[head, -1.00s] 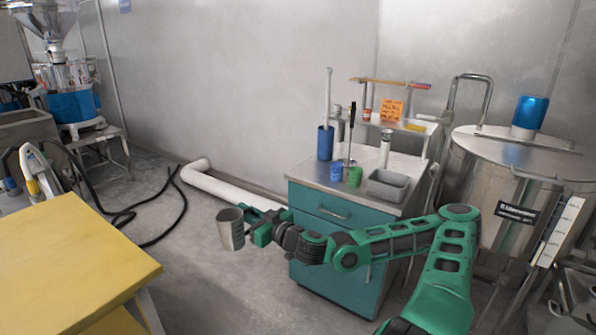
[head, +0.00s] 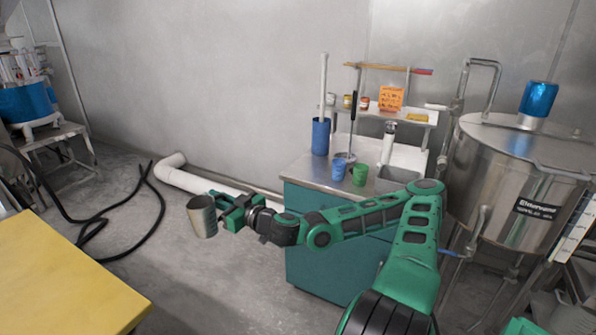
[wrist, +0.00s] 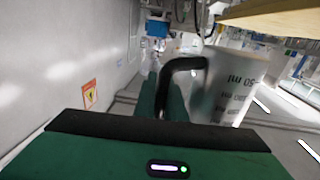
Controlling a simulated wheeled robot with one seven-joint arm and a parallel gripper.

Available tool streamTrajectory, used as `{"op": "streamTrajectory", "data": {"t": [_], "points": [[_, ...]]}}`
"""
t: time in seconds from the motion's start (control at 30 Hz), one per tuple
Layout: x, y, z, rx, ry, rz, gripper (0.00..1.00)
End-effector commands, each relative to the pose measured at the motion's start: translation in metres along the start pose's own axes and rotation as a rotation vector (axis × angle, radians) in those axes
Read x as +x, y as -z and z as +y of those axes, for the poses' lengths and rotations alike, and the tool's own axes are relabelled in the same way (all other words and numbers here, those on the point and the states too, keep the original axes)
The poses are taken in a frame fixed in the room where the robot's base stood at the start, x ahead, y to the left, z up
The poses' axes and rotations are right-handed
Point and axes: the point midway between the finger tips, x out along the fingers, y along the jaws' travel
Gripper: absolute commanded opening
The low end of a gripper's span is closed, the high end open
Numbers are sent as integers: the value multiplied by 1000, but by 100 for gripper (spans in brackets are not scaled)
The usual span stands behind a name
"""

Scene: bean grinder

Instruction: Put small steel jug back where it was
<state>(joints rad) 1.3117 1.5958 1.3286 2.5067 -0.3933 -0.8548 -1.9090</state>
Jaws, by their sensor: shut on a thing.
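The small steel jug (head: 202,216) is a grey metal cup held out to the left of my arm, above the floor. My gripper (head: 229,209) is shut on it. The wrist view shows the jug (wrist: 236,88) close up, with measuring marks on its side and a dark handle (wrist: 176,72) between my fingers. In the head view the jug is slightly tilted. Its contents cannot be seen.
A teal cabinet (head: 305,236) with a steel sink top stands behind my arm, bearing a blue cup (head: 338,169), a green cup (head: 359,175) and a tall blue holder (head: 320,137). A yellow table (head: 65,275) is at lower left. A steel tank (head: 510,190) stands right.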

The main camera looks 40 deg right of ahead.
Motion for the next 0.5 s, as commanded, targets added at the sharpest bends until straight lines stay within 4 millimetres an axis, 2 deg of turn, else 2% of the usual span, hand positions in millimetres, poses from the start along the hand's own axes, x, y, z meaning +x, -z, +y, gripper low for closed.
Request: {"op": "streamTrajectory", "data": {"t": [0.33, 0.5], "points": [[1, 0, 1, 1, -3, 1, 0], [7, 0, 20, 1, -55, 2, 0]]}}
